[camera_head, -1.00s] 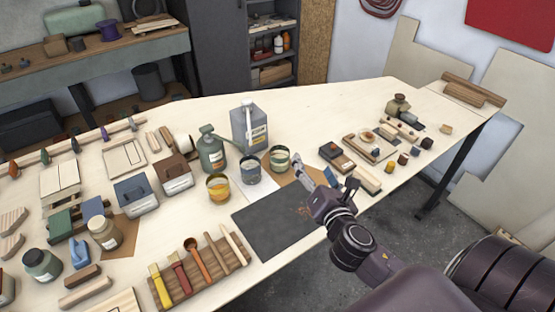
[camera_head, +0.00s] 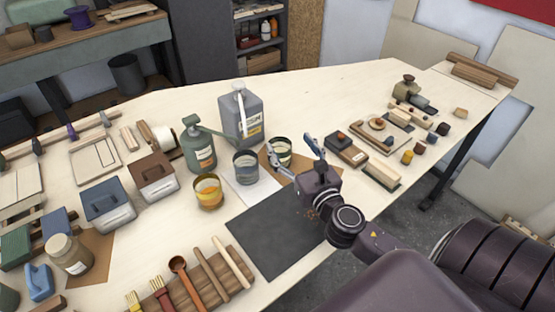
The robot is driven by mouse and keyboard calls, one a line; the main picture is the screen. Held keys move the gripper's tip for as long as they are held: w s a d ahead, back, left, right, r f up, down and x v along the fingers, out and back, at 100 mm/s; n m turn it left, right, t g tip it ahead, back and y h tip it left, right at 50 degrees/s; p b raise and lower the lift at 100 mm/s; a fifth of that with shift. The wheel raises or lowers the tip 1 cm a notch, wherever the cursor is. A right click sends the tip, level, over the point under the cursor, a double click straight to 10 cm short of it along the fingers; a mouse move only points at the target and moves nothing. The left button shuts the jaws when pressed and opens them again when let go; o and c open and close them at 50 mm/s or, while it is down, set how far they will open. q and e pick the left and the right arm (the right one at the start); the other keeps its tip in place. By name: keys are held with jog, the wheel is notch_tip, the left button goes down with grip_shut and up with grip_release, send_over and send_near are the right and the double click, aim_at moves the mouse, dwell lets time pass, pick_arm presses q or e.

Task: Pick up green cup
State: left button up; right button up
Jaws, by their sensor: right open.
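The green cup (camera_head: 283,146) stands upright on the table, at the right end of a row of three cups. My right gripper (camera_head: 293,146) is open, and its fingers point toward the green cup. One finger crosses in front of the cup's lower part and the other is to its right. I cannot tell whether either finger touches it. The cup's lower part is partly hidden by the gripper. My left gripper is not in view.
A blue-grey cup (camera_head: 245,167) and a yellow-orange cup (camera_head: 208,192) stand to the left. A grey can (camera_head: 240,116) and a green spouted can (camera_head: 199,149) stand behind. A sanding block (camera_head: 381,173) lies to the right. A dark mat (camera_head: 268,236) lies in front.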

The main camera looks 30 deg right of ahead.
jog(key=b, duration=0.3)
send_near(276, 143)
jog(key=shift+w+r+p, duration=0.3)
jog(key=shift+w+p, duration=0.1)
jog(key=shift+w, duration=0.2)
jog(key=shift+w+d+f, duration=0.15)
jog(key=shift+w, duration=0.35)
jog(key=w, duration=0.2)
jog(key=w+p, duration=0.1)
jog(key=shift+w+d, duration=0.35)
jog(key=shift+w, duration=0.05)
jog(key=shift+w+d, duration=0.1)
jog(key=shift+w, duration=0.4)
jog(key=shift+s, duration=0.15)
jog(key=shift+c, duration=0.9)
jog(key=c, duration=1)
jog(key=shift+c, duration=0.8)
